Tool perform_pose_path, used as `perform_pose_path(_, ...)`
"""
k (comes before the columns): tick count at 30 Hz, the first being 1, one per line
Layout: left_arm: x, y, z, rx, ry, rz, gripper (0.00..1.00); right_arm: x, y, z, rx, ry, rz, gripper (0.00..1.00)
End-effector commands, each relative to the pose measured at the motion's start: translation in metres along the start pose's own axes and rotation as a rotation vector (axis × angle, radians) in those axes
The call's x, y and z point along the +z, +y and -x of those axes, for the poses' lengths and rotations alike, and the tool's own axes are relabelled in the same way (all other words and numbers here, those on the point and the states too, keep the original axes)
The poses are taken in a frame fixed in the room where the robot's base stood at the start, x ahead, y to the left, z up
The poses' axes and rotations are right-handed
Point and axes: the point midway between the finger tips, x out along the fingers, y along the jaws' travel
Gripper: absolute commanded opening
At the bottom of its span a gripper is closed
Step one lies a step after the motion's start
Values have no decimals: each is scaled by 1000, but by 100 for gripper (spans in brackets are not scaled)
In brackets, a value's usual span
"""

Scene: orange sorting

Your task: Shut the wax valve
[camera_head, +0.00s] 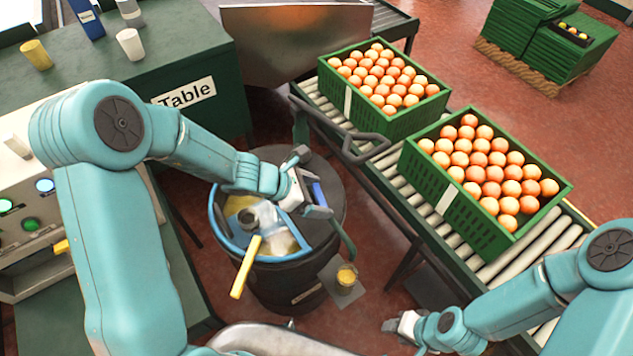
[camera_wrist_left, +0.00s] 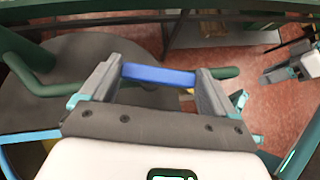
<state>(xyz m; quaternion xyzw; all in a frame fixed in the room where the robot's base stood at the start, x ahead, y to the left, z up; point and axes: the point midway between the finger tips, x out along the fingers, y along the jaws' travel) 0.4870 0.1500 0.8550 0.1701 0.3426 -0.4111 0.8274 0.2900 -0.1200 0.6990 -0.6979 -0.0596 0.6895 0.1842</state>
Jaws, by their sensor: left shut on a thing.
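A dark wax drum (camera_head: 287,283) stands in the middle of the head view, with a blue-rimmed opening holding yellowish wax. The blue valve handle (camera_head: 318,193) is at the drum's right side, at my left gripper (camera_head: 313,187). In the left wrist view the blue handle (camera_wrist_left: 160,76) spans the gap between the two fingers of my left gripper (camera_wrist_left: 162,88), which is shut on it. A green pipe (camera_head: 346,242) curves down over a small cup of yellow wax (camera_head: 346,274) on a grey stand. My right gripper (camera_head: 403,325) is low at the right, away from the drum; its jaws are unclear.
A yellow-handled tool (camera_head: 245,268) leans out of the drum's opening. Two green crates of oranges, the near one (camera_head: 470,230) and the far one (camera_head: 350,108), sit on a roller conveyor (camera_head: 460,254) to the right. A green table (camera_head: 90,88) stands behind left.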

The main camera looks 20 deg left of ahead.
Motion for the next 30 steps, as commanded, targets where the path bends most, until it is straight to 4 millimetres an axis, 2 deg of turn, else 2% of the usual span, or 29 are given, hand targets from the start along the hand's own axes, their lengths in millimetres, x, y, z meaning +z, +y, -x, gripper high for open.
perform_pose_path(1, 7, 0, 9, -34, 3, -24, 59, 0, -9, 25, 0, 0, 0, 43)
perform_pose_path(3, 7, 1, 9, -81, 2, -72, 59, 1, -14, 40, 0, 0, 0, 43)
perform_pose_path(9, 4, 4, 7, -215, 0, -208, 59, 2, -26, 73, 0, 0, 0, 43)
perform_pose_path(12, 2, 6, 5, -281, 0, -276, 59, 2, -30, 82, 0, 0, 0, 43)
perform_pose_path(16, 0, 8, 3, -367, 0, -364, 59, 2, -31, 85, 0, 0, 0, 43)
perform_pose_path(20, -3, 9, 0, -454, 1, -454, 59, 2, -29, 80, 0, 0, 0, 43)
perform_pose_path(30, -5, 14, -3, -676, 3, -681, 59, 1, -18, 51, 0, 0, 0, 43)
